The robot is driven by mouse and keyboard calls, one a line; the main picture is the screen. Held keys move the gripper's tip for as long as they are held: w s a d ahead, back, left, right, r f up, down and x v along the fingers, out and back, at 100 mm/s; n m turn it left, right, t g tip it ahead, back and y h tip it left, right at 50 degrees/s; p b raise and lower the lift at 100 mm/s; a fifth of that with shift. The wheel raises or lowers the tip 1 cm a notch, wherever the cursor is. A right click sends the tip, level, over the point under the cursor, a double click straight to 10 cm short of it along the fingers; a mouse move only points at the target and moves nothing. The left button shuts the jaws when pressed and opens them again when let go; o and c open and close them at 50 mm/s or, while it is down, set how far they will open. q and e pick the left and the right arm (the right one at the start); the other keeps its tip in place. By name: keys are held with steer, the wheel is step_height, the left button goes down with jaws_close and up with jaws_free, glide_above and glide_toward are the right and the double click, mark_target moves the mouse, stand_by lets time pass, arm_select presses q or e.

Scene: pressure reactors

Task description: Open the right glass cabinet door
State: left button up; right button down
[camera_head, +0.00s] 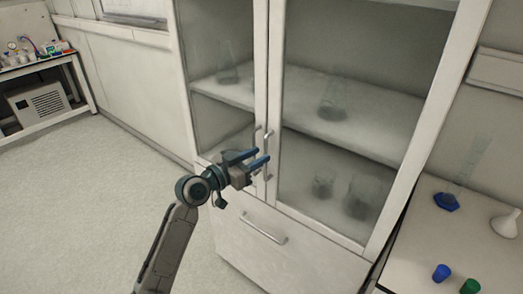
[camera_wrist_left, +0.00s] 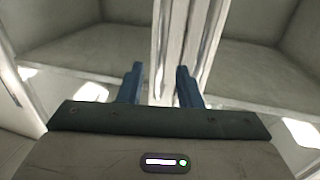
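The right glass cabinet door (camera_head: 360,75) is closed, with a white frame and clear glass. Its upright metal handle (camera_head: 268,140) is on its left edge, close beside the left door's handle (camera_head: 256,133). My left gripper (camera_head: 262,157) is in front of the handles, its blue fingers partly covering them. In the left wrist view the two fingers (camera_wrist_left: 160,70) stand apart, with the white upright door edges (camera_wrist_left: 190,45) beyond them. My right gripper is not in view.
A drawer with a handle (camera_head: 264,228) is below the doors. Glassware (camera_head: 333,108) stands on the shelves inside. At right, a bench (camera_head: 420,225) holds a blue-based cylinder (camera_head: 446,201), a funnel (camera_head: 507,222) and blue and green caps. The floor (camera_head: 90,200) at left is clear.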

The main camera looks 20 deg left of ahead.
arm_select(q)
steer(key=shift+x, duration=1.05)
jaws_close()
steer(key=shift+s+p, duration=0.1)
steer(key=shift+p, duration=0.2)
